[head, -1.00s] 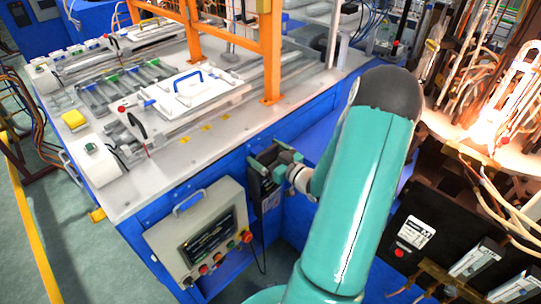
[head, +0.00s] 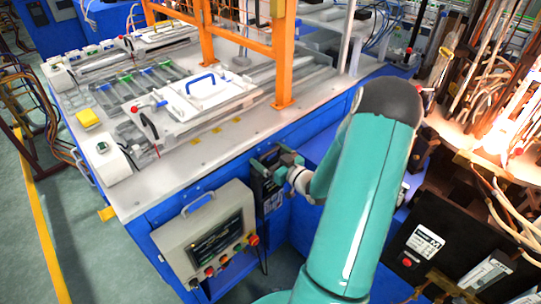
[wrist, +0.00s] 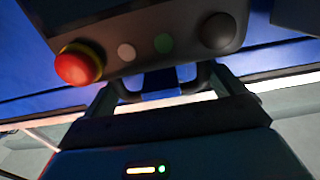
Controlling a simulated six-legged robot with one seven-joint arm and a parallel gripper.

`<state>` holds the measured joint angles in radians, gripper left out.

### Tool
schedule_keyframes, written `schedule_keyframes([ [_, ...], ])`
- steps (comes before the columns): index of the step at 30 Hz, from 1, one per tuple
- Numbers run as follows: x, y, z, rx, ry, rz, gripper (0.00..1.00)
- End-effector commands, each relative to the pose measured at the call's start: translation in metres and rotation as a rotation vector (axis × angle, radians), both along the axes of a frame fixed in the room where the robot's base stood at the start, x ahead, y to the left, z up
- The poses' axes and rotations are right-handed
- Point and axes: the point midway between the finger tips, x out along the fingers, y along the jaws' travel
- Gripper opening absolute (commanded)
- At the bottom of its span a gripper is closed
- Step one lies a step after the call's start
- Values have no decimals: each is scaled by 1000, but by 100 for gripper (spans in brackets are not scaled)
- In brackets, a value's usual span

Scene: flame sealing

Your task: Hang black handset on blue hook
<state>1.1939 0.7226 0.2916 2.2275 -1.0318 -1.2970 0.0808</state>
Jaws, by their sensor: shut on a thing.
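In the wrist view, the black handset (wrist: 140,30) fills the top, with a red knob in a yellow ring and white, green and black buttons. My gripper (wrist: 160,88) is shut on it, its two dark fingers reaching up to its lower edge. In the head view, my gripper (head: 283,163) is at the blue front of the bench, right of the grey control box. The handset (head: 265,184) shows there as a dark shape by my fingers, partly hidden. I cannot make out the blue hook for certain; a blue patch shows between my fingers in the wrist view.
The grey control box (head: 212,232) with a screen and buttons hangs on the bench front, left of my gripper. The bench top (head: 215,135) carries trays and an orange frame (head: 284,60). A glowing burner area with pipes (head: 500,140) and a black box (head: 428,245) stand at the right.

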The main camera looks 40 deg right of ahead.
Motion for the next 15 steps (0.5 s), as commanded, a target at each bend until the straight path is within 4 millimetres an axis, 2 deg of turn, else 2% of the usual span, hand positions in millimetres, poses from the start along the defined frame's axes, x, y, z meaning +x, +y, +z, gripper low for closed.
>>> schedule_keyframes([
  [14, 1, 0, 1, -2, -4, 1, 23],
  [15, 1, 0, 2, -2, -4, 1, 95],
])
